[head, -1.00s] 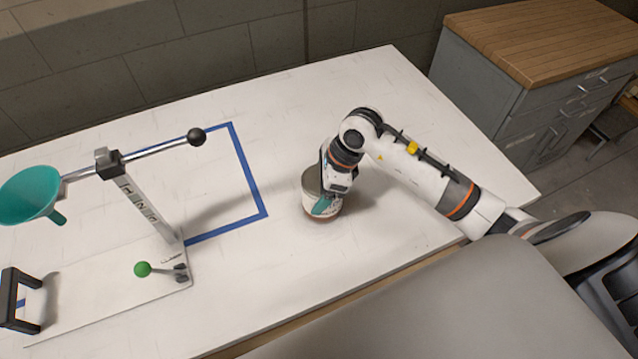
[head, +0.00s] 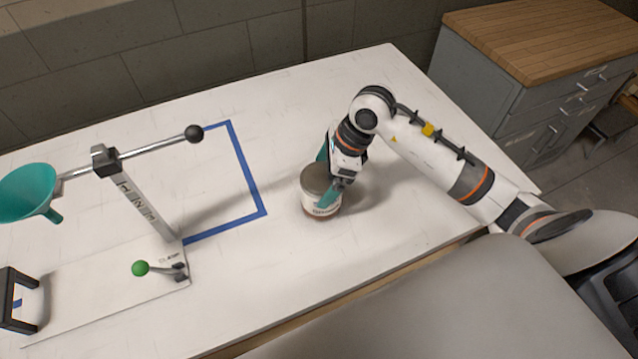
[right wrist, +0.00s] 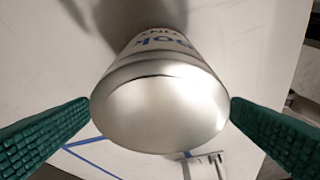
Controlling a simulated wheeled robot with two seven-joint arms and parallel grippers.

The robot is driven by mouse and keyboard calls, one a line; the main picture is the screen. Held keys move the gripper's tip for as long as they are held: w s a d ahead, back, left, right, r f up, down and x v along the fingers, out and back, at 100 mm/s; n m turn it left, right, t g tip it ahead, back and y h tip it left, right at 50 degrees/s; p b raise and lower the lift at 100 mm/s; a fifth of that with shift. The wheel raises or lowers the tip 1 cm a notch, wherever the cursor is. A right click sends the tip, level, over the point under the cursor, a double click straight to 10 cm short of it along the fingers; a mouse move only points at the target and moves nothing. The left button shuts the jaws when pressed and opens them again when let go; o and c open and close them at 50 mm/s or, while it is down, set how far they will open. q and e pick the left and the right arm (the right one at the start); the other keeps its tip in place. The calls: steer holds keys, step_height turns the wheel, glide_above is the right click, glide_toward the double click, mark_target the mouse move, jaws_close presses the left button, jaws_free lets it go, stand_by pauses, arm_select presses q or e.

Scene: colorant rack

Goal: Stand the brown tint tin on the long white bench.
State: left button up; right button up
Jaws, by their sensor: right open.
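The tint tin (head: 319,196) stands upright on the long white bench (head: 300,105), right of the blue tape outline. It has a metal lid, a white label and a brownish band at its base. My right gripper (head: 333,180) is open at the tin, with a teal finger on either side of it. In the right wrist view the tin's metal lid (right wrist: 160,112) lies between the spread fingers, close to both tips; I cannot tell whether either touches. My left gripper is not in view.
A stand with a teal funnel (head: 27,192), a ball-ended bar and a green-knobbed lever (head: 140,268) occupies the bench's left side. Blue tape (head: 248,180) marks an area behind it. A grey cabinet with a wooden top (head: 540,45) stands beyond the bench at right.

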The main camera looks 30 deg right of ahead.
steer(key=b+v, duration=0.1)
steer(key=v, duration=0.7)
stand_by(0.4)
